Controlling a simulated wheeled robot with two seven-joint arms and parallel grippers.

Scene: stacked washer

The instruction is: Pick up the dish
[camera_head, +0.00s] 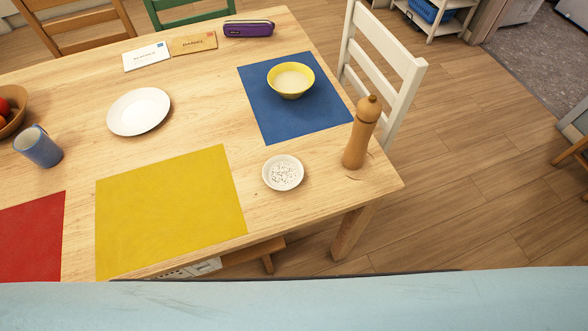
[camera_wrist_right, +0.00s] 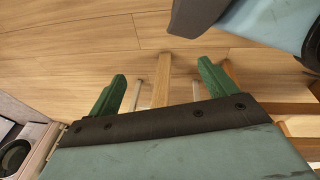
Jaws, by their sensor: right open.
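A small round white dish (camera_head: 283,173) with dark and reddish specks in it sits on the wooden table (camera_head: 190,125), near its front right edge. It lies between the yellow mat and a wooden pepper mill. My right gripper (camera_wrist_right: 162,69) shows only in the right wrist view, with its two green fingers apart and nothing between them. Floor and wooden legs show beyond the fingers, and the dish is not in that view. My left gripper is in neither view.
A tall pepper mill (camera_head: 362,133) stands just right of the dish. A yellow bowl (camera_head: 291,80) stands on the blue mat (camera_head: 262,115). The yellow mat (camera_head: 170,205) is bare. A white plate (camera_head: 138,111) lies farther left. A white chair (camera_head: 385,65) stands at the table's right side.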

